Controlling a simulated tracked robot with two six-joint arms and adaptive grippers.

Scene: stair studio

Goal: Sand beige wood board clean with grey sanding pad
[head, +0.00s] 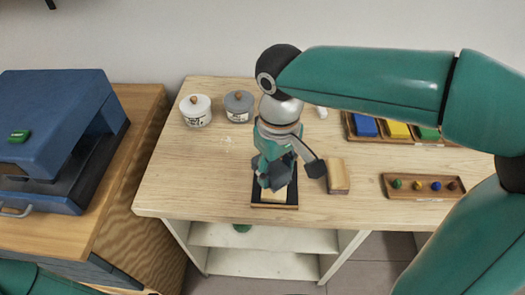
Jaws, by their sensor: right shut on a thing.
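The beige wood board (271,197) lies in a dark-rimmed tray (288,206) near the front edge of the wooden table, and my right gripper covers much of it. My right gripper (272,182) points down over the board and is shut on a dark grey block, which looks like the grey sanding pad (282,173). The pad is largely hidden by the fingers, and I cannot tell whether it touches the board. My left gripper is out of view.
A tan block (338,176) stands just right of the tray. A white jar (195,110) and a grey jar (239,106) stand at the back left. A tray of coloured blocks (383,140) and a knob board (423,186) are at right. Table left of the board is clear.

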